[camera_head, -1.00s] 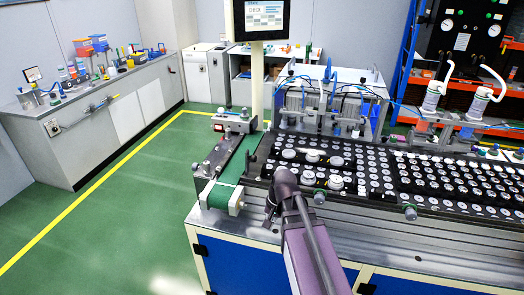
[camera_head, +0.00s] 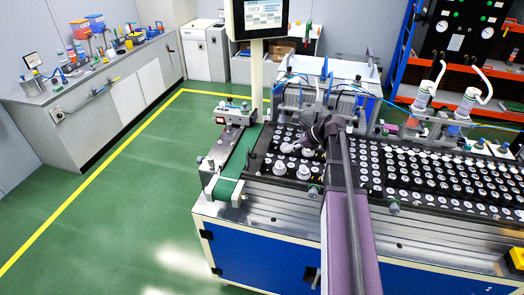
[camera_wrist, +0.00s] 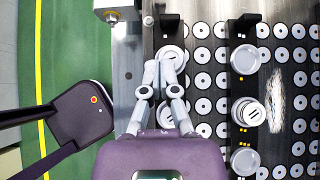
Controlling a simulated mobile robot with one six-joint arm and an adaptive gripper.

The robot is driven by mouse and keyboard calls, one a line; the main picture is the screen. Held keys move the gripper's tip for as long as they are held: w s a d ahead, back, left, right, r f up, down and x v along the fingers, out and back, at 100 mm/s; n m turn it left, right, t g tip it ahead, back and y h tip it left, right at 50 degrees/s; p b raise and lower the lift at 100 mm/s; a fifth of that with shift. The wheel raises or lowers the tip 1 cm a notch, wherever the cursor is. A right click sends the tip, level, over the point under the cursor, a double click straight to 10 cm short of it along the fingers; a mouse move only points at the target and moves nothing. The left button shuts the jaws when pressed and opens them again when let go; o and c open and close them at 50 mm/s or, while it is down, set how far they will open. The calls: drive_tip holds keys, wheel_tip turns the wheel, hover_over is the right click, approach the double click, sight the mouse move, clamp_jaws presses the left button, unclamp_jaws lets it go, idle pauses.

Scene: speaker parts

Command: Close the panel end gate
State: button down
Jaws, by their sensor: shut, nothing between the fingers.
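The black panel (camera_head: 383,169) with rows of white discs lies on the machine top. It also fills the right of the wrist view (camera_wrist: 282,95). I cannot tell for sure which part is its end gate. A dark bar (camera_wrist: 169,22) carrying round white pieces runs along the panel's left side in the wrist view. My gripper (camera_head: 288,149) is over the panel's left part in the head view. In the wrist view my gripper (camera_wrist: 158,66) is shut and empty, its tips beside a round white piece (camera_wrist: 176,57). Contact cannot be judged. My wrist hides what lies below it.
A green belt (camera_head: 240,152) runs left of the panel. A screen (camera_head: 262,16) on a post stands behind it. White bottle-like units (camera_head: 467,102) with hoses stand at the back right. A second dark bar (camera_wrist: 240,95) with white pieces crosses the panel. Green floor (camera_head: 110,225) is clear at left.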

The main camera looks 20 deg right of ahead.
idle(0.5)
drive_tip(key=b+x, duration=0.7)
drive_tip(key=x, duration=0.3)
drive_tip(key=shift+d, duration=0.15)
drive_tip(key=shift+w+a+r, duration=0.1)
drive_tip(key=shift+w+a, duration=0.25)
drive_tip(key=shift+a, duration=0.25)
drive_tip(key=shift+w+a+r, duration=0.1)
drive_tip(key=shift+w+a, duration=0.25)
drive_tip(key=shift+a, duration=0.25)
drive_tip(key=shift+w+a, duration=0.3)
drive_tip(key=shift+a, duration=0.3)
drive_tip(key=shift+a, duration=0.15)
drive_tip(key=shift+a+r+p, duration=0.1)
drive_tip(key=shift+a+p, duration=0.05)
drive_tip(key=shift+p, duration=0.35)
drive_tip(key=shift+w, duration=0.1)
